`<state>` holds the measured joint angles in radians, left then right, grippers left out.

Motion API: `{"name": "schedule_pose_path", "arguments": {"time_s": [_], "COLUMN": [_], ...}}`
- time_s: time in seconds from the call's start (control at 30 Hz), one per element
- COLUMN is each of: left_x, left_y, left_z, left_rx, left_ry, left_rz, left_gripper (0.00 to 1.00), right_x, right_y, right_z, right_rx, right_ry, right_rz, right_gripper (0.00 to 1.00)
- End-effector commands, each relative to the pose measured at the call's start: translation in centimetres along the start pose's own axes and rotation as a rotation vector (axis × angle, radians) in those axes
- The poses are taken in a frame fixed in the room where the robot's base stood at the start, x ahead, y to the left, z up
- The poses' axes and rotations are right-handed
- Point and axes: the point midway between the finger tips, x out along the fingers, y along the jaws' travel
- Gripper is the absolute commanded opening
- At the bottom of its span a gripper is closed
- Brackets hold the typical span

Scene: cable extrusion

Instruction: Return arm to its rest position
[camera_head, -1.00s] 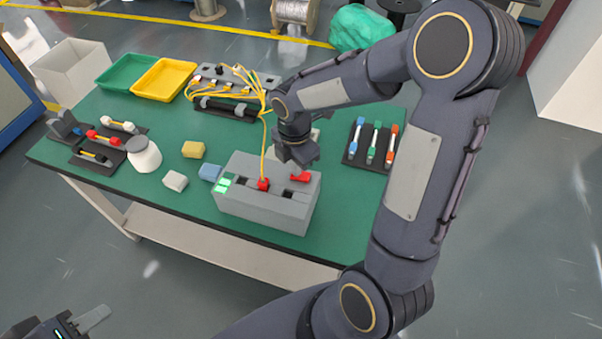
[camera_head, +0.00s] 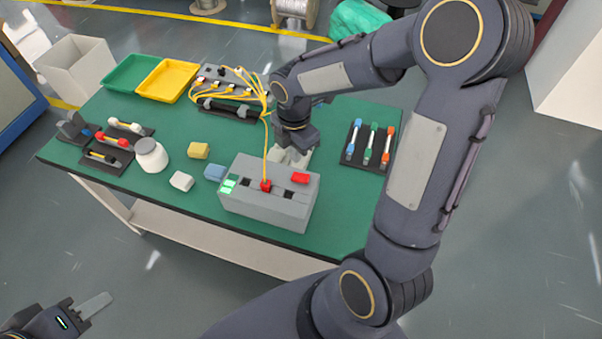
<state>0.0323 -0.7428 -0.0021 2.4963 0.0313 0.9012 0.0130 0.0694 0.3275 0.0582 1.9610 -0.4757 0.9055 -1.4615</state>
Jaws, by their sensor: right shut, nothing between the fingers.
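My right arm reaches in from the lower right over the green-topped table (camera_head: 120,122). My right gripper (camera_head: 292,156) is shut and empty, just behind the grey box (camera_head: 262,208); its fingertips are small and partly hidden. The grey box has a green lit panel, a red plug (camera_head: 266,185) with a yellow cable in its top, and a separate red part (camera_head: 300,178) at its right. My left gripper (camera_head: 98,306) is at the lower left, off the table, low in front of it. One pale finger shows, and I cannot tell its opening.
A black cable holder (camera_head: 228,108) with yellow cables stands behind the box. A dark rack (camera_head: 369,150) with blue, green and orange tools lies right. Yellow (camera_head: 166,80) and green (camera_head: 130,73) trays, a white jar (camera_head: 150,155) and small blocks are left. The floor in front is clear.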

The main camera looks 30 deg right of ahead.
Motion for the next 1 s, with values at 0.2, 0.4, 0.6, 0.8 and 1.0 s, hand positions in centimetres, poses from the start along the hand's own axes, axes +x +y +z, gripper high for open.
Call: {"name": "schedule_pose_path", "arguments": {"time_s": [0.2,0.4,0.6,0.8,1.0], "left_x": [0.1,0.1,0.0,0.1,0.1], "left_y": [0.0,0.0,0.0,0.0,0.0], "left_z": [0.0,0.0,0.0,0.0,0.0], "left_rx": [0.000,0.000,0.000,0.000,0.000], "left_ry": [0.000,0.000,0.000,0.000,0.000], "left_rz": [0.000,0.000,0.000,0.000,0.000], "left_gripper": [0.36,0.36,0.36,0.36,0.36], "right_x": [0.1,-0.1,-4.0,-8.8,-10.6], "right_y": [0.0,-0.1,-3.0,-9.1,-13.8], "right_z": [0.0,0.0,-0.3,-2.5,-5.3], "right_rx": [0.000,0.014,0.348,1.001,1.545], "right_ry": [0.000,0.001,0.052,0.244,0.502], "right_rz": [0.000,0.004,0.084,0.188,0.198], "right_gripper": [0.00,0.00,0.00,0.00,0.00]}}
